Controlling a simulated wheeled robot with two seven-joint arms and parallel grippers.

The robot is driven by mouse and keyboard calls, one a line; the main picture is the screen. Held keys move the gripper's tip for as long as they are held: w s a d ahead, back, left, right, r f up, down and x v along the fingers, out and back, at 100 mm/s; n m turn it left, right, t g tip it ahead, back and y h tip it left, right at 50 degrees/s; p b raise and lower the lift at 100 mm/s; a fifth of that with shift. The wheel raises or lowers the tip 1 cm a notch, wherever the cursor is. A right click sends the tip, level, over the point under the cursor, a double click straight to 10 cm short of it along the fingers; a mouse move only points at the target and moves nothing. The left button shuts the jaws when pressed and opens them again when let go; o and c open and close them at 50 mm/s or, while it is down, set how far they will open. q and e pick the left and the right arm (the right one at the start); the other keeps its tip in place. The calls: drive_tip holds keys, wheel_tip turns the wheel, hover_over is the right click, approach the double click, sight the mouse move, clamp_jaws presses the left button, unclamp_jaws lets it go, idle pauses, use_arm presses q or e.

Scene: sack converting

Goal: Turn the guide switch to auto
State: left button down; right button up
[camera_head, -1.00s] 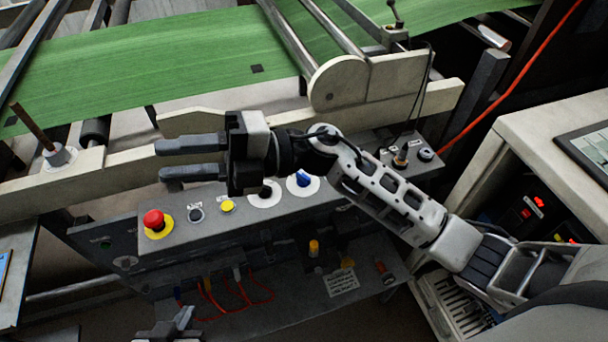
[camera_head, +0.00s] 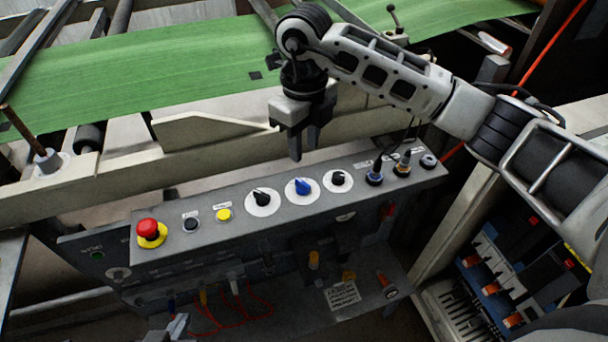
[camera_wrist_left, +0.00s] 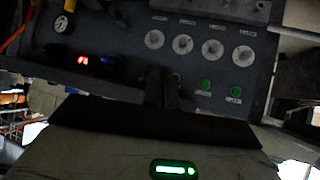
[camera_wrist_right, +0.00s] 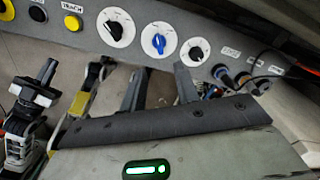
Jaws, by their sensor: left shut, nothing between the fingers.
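Three rotary switches on white round plates sit on the grey control panel (camera_head: 330,206): a left black one (camera_head: 262,198), a middle blue one (camera_head: 301,187) and a right black one (camera_head: 338,179). Their labels are too small to read, so I cannot tell which is the guide switch. The right wrist view also shows the blue switch (camera_wrist_right: 158,43). My right gripper (camera_head: 306,148) points down just above the panel's far edge near the blue switch, fingers apart and empty. My left gripper (camera_head: 174,328) is low at the bottom edge; its fingers are together in the left wrist view (camera_wrist_left: 160,85).
A red mushroom button (camera_head: 148,228), a black button (camera_head: 191,224) and a yellow button (camera_head: 224,214) line the panel's left part. Connectors with cables (camera_head: 375,175) stand at its right end. The green web (camera_head: 170,75) and a beige rail (camera_head: 100,178) lie behind.

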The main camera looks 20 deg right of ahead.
sight(304, 183)
wheel_tip(304, 183, down, 10)
drive_tip(key=shift+r+p, duration=0.1)
drive_tip(key=shift+p, duration=0.25)
drive_tip(key=shift+c, duration=0.3)
clamp_jaws()
